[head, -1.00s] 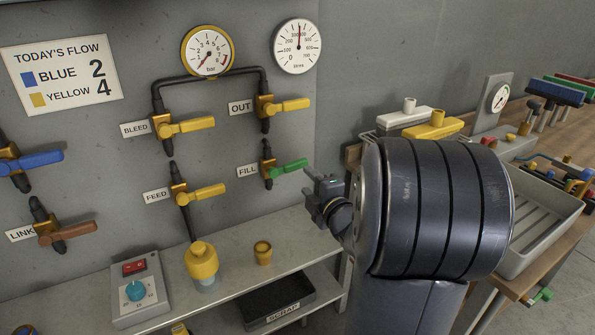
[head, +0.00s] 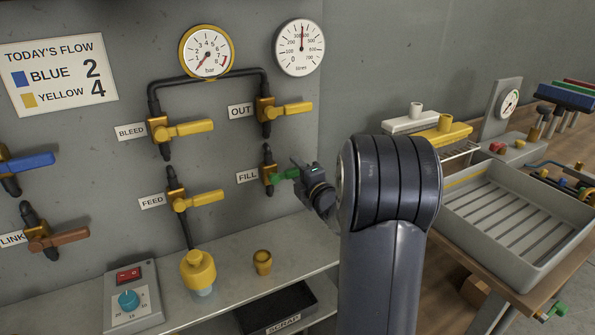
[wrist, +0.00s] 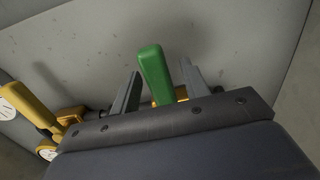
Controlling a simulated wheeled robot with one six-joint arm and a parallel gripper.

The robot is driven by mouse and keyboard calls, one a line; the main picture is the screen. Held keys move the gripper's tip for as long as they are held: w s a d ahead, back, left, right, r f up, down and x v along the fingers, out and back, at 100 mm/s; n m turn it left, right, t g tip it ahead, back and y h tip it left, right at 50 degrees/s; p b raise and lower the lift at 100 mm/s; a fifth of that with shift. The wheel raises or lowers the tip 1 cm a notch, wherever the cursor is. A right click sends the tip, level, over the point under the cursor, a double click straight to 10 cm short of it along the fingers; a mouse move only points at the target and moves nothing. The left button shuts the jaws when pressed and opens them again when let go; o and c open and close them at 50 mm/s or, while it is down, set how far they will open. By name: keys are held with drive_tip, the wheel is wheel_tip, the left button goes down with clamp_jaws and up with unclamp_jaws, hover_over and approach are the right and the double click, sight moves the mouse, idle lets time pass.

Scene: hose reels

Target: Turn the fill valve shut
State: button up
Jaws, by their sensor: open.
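The fill valve has a green lever handle (head: 285,174) on a brass body (head: 268,177), beside the FILL label (head: 247,176) on the grey panel. The lever points right, roughly level, in the head view. My gripper (head: 297,171) is at the lever's outer end. In the wrist view the green lever (wrist: 155,75) stands between my two open fingers (wrist: 160,90), with a visible gap on each side. Part of the lever's end is hidden by my gripper in the head view.
The yellow OUT lever (head: 292,109) is above the fill valve, and the yellow FEED lever (head: 200,200) is to its left. A shelf (head: 225,260) with a scrap tray (head: 277,309) lies below. A large grey tray (head: 480,255) is on the bench at right.

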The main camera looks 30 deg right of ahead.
drive_tip(key=shift+w, duration=0.2)
clamp_jaws()
idle(0.4)
drive_tip(key=shift+f, duration=0.1)
